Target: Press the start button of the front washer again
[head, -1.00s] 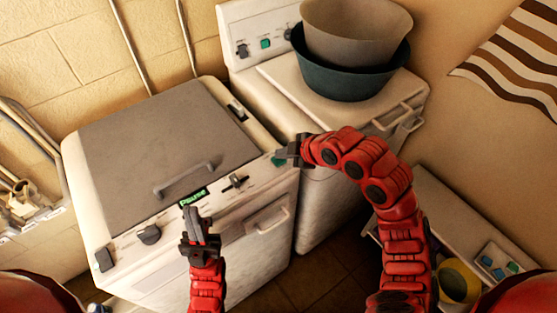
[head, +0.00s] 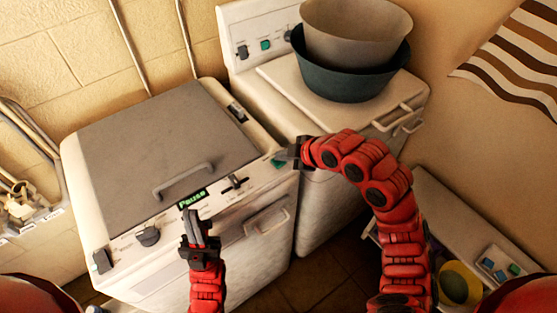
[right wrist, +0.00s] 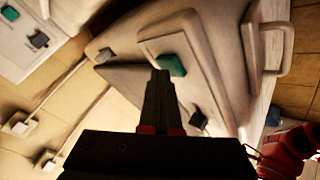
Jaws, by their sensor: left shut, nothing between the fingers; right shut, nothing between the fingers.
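The front washer (head: 100,240) is white with a grey lid (head: 165,140). Its small display (head: 192,198) reads "Pause" in green. The teal start button (head: 278,163) is at the right end of its front panel and shows as a green block in the right wrist view (right wrist: 171,64). My right gripper (head: 284,156) is shut and empty, its tip right beside the button; its dark fingers (right wrist: 160,76) end close to it. I cannot tell whether they touch. My left gripper (head: 192,214) is shut and empty in front of the panel, just below the display.
A second white washer (head: 335,200) stands behind to the right, with a green basin (head: 350,80) and a beige basin (head: 355,30) stacked on top. A low white stand (head: 450,215) and a yellow bowl (head: 455,285) are at lower right. Pipes run along the left wall.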

